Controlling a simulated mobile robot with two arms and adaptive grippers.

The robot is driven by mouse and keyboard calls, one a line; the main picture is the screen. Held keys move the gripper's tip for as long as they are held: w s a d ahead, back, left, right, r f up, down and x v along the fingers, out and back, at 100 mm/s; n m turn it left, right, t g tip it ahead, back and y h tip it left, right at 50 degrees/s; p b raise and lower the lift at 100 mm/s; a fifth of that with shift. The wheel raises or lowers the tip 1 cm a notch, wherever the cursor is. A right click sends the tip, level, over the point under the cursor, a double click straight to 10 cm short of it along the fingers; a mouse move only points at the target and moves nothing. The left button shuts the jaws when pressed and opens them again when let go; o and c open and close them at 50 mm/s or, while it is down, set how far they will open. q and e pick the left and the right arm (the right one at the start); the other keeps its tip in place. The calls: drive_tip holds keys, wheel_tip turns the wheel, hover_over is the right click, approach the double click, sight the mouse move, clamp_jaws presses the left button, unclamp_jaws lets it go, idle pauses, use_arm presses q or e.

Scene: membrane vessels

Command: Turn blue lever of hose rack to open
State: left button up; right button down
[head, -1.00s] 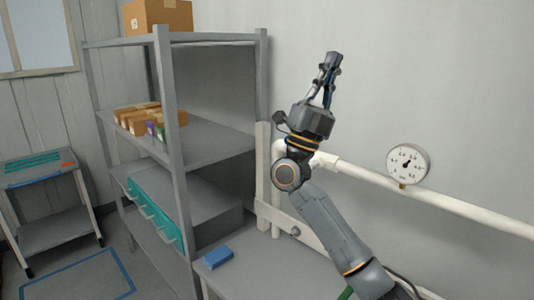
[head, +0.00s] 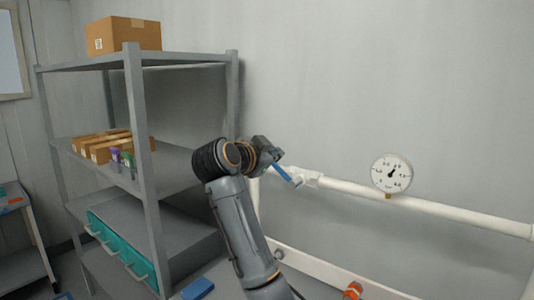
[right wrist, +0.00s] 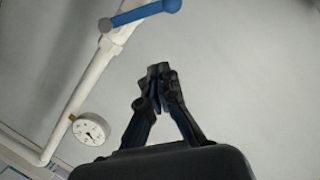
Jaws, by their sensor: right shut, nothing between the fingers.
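The blue lever (head: 283,174) is at the left end of the white upper pipe (head: 350,187) on the wall. In the head view it slants down to the right, just below my right gripper. In the right wrist view the blue lever (right wrist: 146,13) is at the top edge, apart from the fingertips. My right gripper (right wrist: 159,72) is shut and empty. In the head view my right gripper (head: 267,150) is largely hidden by its own wrist, so contact with the lever is hard to judge there. My left gripper is not in view.
A round gauge (head: 391,174) sits on the pipe right of the lever. A grey shelf (head: 190,165) with boxes and teal drawers stands close to the left of my right arm. An orange fitting (head: 352,290) is low on the rack. The wall above the pipe is clear.

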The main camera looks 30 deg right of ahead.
sight(275, 164)
drive_tip(key=w+d+f+p, duration=0.3)
drive_tip(key=w+d+f, duration=0.1)
drive_tip(key=w, duration=0.1)
drive_tip(key=shift+f, duration=0.3)
drive_tip(key=shift+w+a+f+p, duration=0.1)
drive_tip(key=shift+w+f+p, duration=0.2)
drive_tip(key=shift+p, duration=0.45)
drive_tip(key=shift+r, duration=0.1)
